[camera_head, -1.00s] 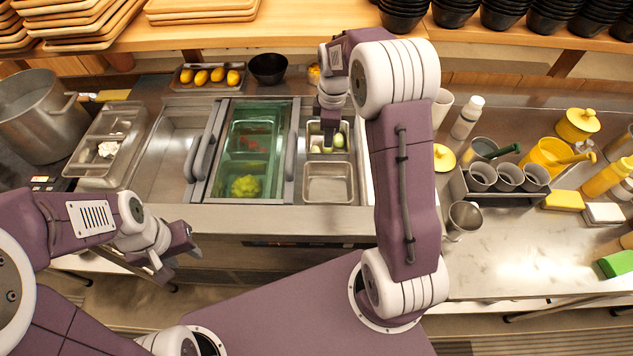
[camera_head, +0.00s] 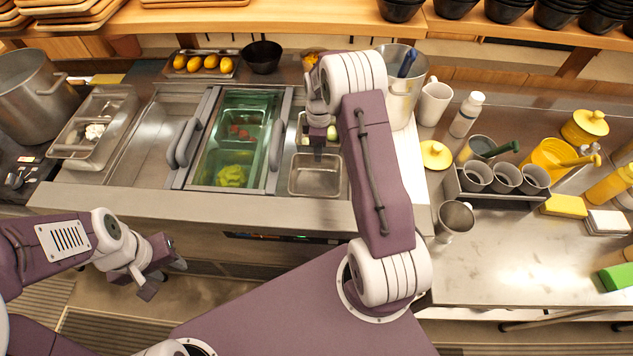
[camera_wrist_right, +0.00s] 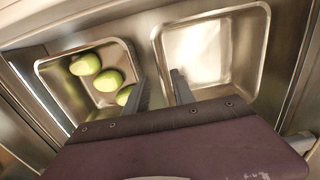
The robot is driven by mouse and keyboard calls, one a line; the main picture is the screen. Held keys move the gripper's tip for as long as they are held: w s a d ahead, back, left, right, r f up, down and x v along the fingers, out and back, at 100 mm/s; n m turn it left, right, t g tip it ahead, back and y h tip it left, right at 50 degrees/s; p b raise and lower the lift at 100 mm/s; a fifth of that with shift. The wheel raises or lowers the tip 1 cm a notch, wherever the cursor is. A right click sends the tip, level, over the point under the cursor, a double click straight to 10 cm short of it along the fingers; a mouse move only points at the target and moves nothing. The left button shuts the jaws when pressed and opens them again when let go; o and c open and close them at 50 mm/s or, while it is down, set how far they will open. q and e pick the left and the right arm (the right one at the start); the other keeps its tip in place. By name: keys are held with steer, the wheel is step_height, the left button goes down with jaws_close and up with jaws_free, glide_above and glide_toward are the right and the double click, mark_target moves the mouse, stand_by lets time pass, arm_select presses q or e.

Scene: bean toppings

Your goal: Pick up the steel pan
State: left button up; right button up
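The empty steel pan (camera_head: 316,177) sits in the counter well, in front of a small steel pan with green limes (camera_head: 332,132). In the right wrist view the empty pan (camera_wrist_right: 212,52) is at the upper right and the lime pan (camera_wrist_right: 62,84) is at the left. My right gripper (camera_wrist_right: 160,74) is open, pointing down at the divide between the two pans. One finger is by the lime pan's edge, the other over the empty pan's near edge; contact is unclear. My left gripper (camera_head: 163,275) is open and empty, in front of the counter.
A tall steel pot (camera_head: 402,90) and white mug (camera_head: 433,102) stand behind my right arm. A cup rack (camera_head: 500,190) is on the right counter.

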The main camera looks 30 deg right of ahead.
mark_target(317, 164)
steer(key=f, duration=0.4)
steer(key=shift+s+a+f+p, duration=0.2)
steer(key=shift+a+f+p, duration=0.15)
steer(key=shift+d+f, duration=0.1)
steer(key=shift+f, duration=0.15)
jaws_close()
stand_by(0.9)
